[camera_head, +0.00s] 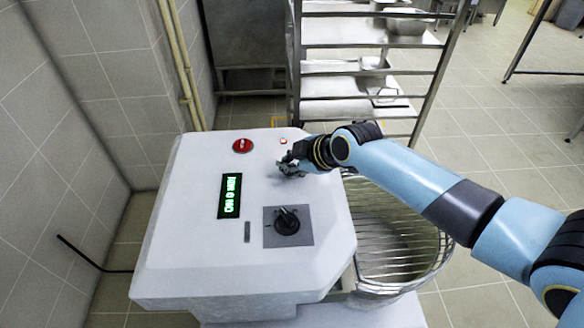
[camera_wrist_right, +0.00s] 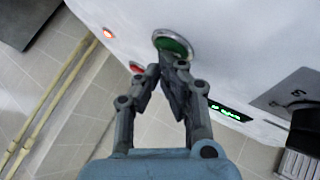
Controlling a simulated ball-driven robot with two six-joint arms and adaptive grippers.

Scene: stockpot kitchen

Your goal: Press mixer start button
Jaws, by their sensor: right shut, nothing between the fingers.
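The mixer (camera_head: 180,235) is a white machine with a sloped control panel. In the right wrist view its round green button (camera_wrist_right: 172,44) has a metal ring, and the fingertips cover its lower edge. My right gripper (camera_wrist_right: 172,70) is shut and empty, its tips at the green button; I cannot tell whether they touch it. In the head view the right gripper (camera_head: 287,165) is over the panel's upper right and hides the green button. A red button (camera_head: 242,145) is left of it. My left gripper is not in view.
The panel also has a small lit red lamp (camera_head: 283,141), a green display (camera_head: 230,195) and a black knob (camera_head: 287,221). A wire guard (camera_head: 400,235) covers the bowl at right. A steel rack (camera_head: 365,70) stands behind, and a tiled wall is at left.

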